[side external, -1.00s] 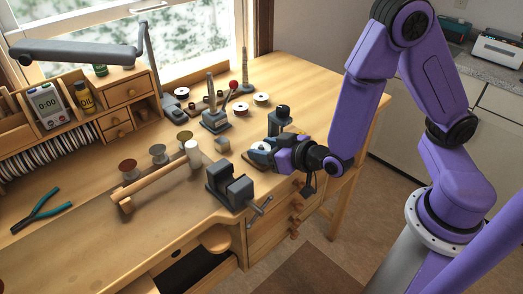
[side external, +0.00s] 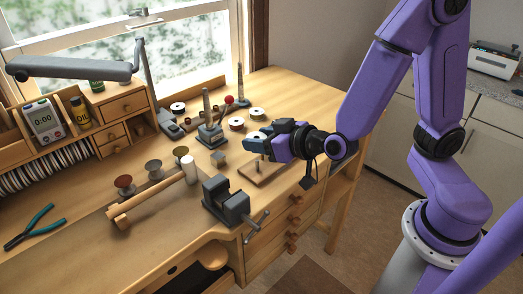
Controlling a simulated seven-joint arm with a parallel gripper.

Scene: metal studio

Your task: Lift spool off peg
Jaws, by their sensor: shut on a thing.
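My gripper (side external: 256,141), with blue-grey fingers, is above the bench and shut on a spool (side external: 262,134). Only a little of the spool's pale surface shows between the fingers; the rest is hidden. Below it, a short thin peg (side external: 258,162) stands on a flat wooden base (side external: 264,174). The peg's upper end is in view, and the gripper with the spool is apart from it, just above.
A grey vise (side external: 228,203) stands at the front edge. A wooden rack (side external: 155,201) lies to its left. The bench is clear at the back right.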

